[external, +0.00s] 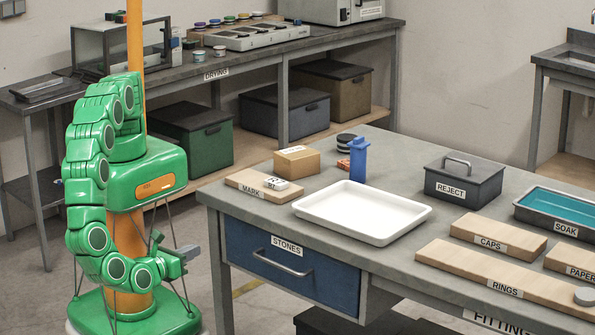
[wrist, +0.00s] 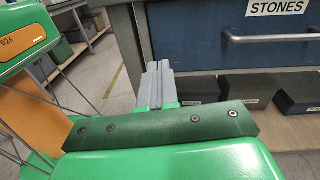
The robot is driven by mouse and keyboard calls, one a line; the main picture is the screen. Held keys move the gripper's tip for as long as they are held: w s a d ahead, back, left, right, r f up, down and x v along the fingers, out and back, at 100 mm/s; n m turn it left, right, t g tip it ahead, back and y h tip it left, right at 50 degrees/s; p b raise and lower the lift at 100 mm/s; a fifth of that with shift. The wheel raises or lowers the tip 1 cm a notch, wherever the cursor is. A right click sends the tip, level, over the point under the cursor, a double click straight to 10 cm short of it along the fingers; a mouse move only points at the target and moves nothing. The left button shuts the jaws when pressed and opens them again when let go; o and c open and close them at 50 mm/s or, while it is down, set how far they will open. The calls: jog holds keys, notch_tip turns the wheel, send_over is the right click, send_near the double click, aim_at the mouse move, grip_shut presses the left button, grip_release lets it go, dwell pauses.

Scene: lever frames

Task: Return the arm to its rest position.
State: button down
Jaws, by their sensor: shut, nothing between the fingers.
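My green arm (external: 88,180) is folded down beside its column at the left of the external view. My gripper (external: 191,252) sits low, left of the table and apart from it, and points to the right. In the wrist view its two grey fingers (wrist: 158,68) lie together, shut and empty. The blue STONES drawer (external: 290,268) is closed and lies to the right of my gripper; its front and handle also show in the wrist view (wrist: 275,38).
The grey table (external: 390,165) carries a white tray (external: 362,238), a REJECT box (external: 463,185), a blue upright object (external: 358,160) and wooden labelled boards. Dark boxes (wrist: 240,92) stand under the table. A drying bench (external: 215,72) runs behind. Floor between my base and the table is clear.

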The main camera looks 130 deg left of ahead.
jog(key=s+a+r+n+g+h, duration=0.4)
jog(key=a+r, duration=0.3)
jog(key=r, duration=0.4)
jog(key=s+a+r+n+g+h, duration=0.1)
jog(key=s+a+r+n+h, duration=0.35)
jog(key=r, duration=0.75)
jog(key=s+a+r+n+h, duration=0.45)
jog(key=s+a+r, duration=0.2)
jog(key=s, duration=0.25)
jog(key=s+d+r+n+t+h, duration=0.1)
jog(key=s+d+t+h, duration=0.1)
jog(key=s, duration=0.4)
jog(key=s+d+r+n+t+h, duration=0.2)
jog(key=s, duration=0.4)
jog(key=shift+s+d+h, duration=0.3)
jog(key=shift+d, duration=0.1)
